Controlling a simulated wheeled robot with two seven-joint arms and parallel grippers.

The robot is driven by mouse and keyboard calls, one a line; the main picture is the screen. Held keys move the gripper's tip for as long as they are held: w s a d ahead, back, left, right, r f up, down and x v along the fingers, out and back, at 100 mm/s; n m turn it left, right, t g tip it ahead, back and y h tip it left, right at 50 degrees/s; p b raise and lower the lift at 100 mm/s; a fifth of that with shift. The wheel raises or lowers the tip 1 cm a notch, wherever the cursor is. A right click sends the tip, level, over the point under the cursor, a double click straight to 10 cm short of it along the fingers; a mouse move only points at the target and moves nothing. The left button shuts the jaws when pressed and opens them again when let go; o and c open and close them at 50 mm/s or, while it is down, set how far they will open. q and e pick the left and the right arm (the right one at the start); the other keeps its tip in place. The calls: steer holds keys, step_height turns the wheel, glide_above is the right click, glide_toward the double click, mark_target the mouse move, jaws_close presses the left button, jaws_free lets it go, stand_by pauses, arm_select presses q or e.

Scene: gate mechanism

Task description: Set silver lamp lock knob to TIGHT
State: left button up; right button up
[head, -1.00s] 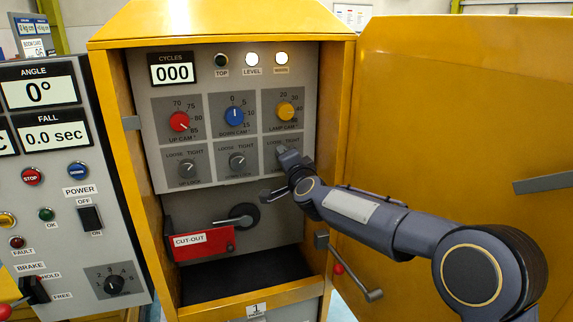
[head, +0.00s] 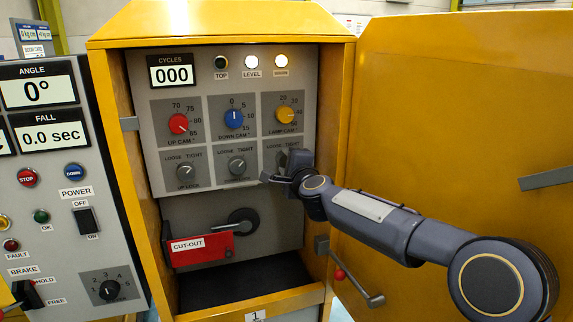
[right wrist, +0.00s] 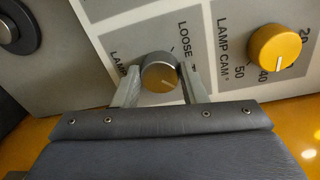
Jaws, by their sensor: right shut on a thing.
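The silver lamp lock knob (right wrist: 160,72) is a round grey knob below the yellow lamp cam knob (right wrist: 275,47). My right gripper (right wrist: 161,84) has one finger on each side of it and is shut on it. The word LOOSE shows beside the knob in the right wrist view; TIGHT cannot be read there. A pale mark shows on the knob's face, but its exact setting is hard to tell. My left gripper is not in view.
The up lock (head: 185,171) and down lock (head: 237,165) knobs sit to the left in the same row. The open yellow door (head: 460,110) stands to the right, behind my right arm.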

steer(key=shift+f, duration=0.1)
stand_by(0.3)
steer(key=o, duration=1)
steer(key=b+v, duration=0.1)
steer(key=v, duration=0.7)
steer(key=shift+b, duration=0.35)
steer(key=shift+w, duration=0.1)
